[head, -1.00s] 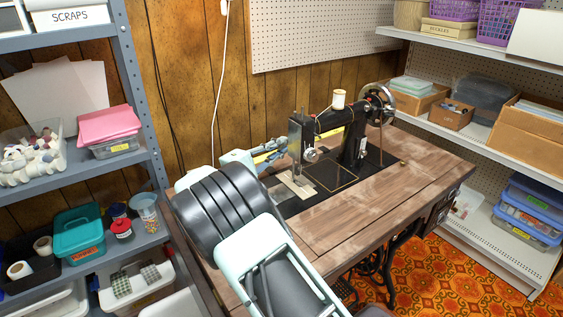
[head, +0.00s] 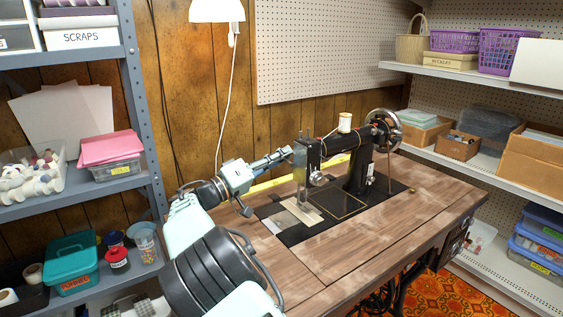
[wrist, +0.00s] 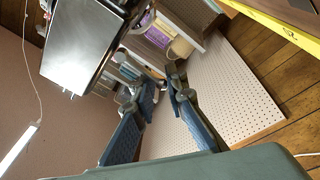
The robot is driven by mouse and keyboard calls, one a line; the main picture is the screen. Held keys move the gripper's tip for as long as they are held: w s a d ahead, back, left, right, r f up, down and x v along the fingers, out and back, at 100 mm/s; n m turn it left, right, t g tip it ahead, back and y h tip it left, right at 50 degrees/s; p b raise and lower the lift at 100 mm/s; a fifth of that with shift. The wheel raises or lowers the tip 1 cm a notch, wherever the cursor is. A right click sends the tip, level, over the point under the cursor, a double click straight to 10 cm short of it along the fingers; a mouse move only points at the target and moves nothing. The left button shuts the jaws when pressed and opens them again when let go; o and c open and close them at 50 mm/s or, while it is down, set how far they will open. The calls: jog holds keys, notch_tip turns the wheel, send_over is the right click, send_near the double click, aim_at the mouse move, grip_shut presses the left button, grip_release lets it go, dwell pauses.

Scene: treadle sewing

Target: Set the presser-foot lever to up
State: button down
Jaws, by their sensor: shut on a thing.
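The black sewing machine (head: 362,168) stands on the wooden table, with a shiny metal plate (head: 300,165) on the left end of its head. My gripper (head: 287,153) reaches in from the left and touches or nearly touches the back left side of that head. In the wrist view, my gripper (wrist: 163,90) has its two blue-padded fingers brought toward each other close beside the head (wrist: 90,40). It is shut on what seems to be the presser-foot lever, which is small and mostly hidden by the fingers. Whether the lever is up or down cannot be told.
The wooden table (head: 400,215) is mostly clear in front of the machine. A yellow measuring strip (head: 290,180) runs along the back behind the head. A white thread spool (head: 345,122) stands on top. Shelves flank both sides, and a pegboard (head: 320,50) hangs behind.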

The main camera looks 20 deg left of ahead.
jog(key=shift+s+d+r+m+g+h, duration=0.1)
jog(key=shift+r+m+g+h, duration=0.05)
jog(key=shift+m, duration=0.4)
jog(key=shift+r+m+g+h, duration=0.1)
jog(key=shift+m+g+h, duration=0.05)
jog(key=shift+m, duration=0.4)
jog(key=c, duration=1.9)
grip_release()
jog(key=shift+r, duration=0.1)
jog(key=shift+c, duration=0.2)
jog(key=v, duration=0.7)
jog(key=shift+s, duration=0.2)
